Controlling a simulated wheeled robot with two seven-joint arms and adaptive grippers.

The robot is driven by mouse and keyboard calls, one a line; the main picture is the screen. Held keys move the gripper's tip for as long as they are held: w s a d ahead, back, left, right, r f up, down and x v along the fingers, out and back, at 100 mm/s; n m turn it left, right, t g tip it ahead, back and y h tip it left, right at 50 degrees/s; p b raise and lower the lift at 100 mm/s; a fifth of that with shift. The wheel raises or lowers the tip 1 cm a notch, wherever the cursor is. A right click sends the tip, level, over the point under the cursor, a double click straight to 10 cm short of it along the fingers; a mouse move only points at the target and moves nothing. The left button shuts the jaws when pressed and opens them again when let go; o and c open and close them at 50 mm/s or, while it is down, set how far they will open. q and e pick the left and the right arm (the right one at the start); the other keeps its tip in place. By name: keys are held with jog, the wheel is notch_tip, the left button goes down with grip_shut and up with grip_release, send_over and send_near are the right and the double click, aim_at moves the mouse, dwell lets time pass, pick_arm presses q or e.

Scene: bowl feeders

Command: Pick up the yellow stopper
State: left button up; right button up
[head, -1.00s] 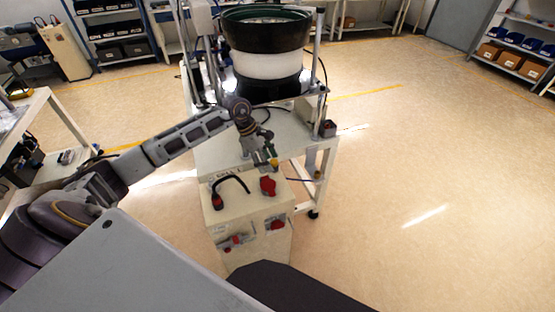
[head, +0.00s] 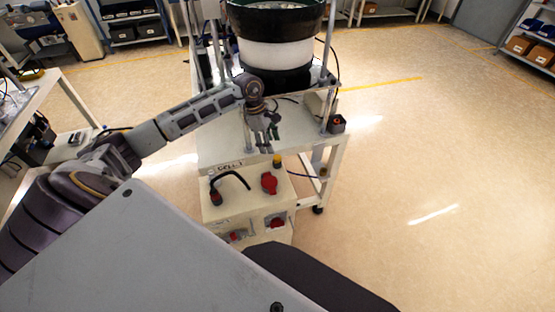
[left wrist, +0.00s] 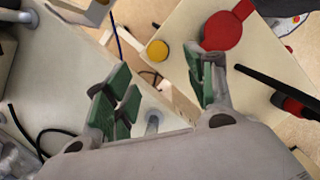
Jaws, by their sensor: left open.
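The yellow stopper (head: 277,160) is a small round yellow cap at the back right of the cream cabinet's top, close to the red socket cover. It also shows in the left wrist view (left wrist: 157,50), seen from above, between and beyond the fingertips. My left gripper (head: 266,149) is open and empty, with green finger pads. In the head view it appears just above and left of the stopper, apart from it. In the left wrist view its fingers (left wrist: 163,76) are wide apart with nothing between them. My right gripper is not in view.
The cream cabinet (head: 222,204) carries a red cover (head: 269,182) and a black curved cable handle (head: 232,176). Behind it stands a white wheeled table (head: 222,148) bearing the bowl feeder (head: 274,52). The floor on the right is clear.

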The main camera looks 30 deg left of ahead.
aim_at(277, 157)
pick_arm(q)
jog(key=shift+x, duration=1.05)
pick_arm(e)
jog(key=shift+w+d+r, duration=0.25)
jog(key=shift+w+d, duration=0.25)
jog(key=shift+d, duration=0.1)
pick_arm(q)
jog(key=shift+w+d+f, duration=0.1)
jog(key=shift+d, duration=0.05)
jog(key=shift+w+d+f+p, duration=0.15)
jog(key=shift+d+f+p, duration=0.3)
jog(key=shift+f, duration=0.25)
jog(key=shift+w+d+f, duration=0.15)
jog(key=shift+d+f, duration=0.05)
jog(key=shift+f, duration=0.4)
jog(key=shift+d+f+p, duration=0.1)
jog(key=shift+f+p, duration=0.2)
jog(key=shift+f, duration=0.15)
jog(key=shift+d+f, duration=0.1)
jog(key=shift+f, duration=0.45)
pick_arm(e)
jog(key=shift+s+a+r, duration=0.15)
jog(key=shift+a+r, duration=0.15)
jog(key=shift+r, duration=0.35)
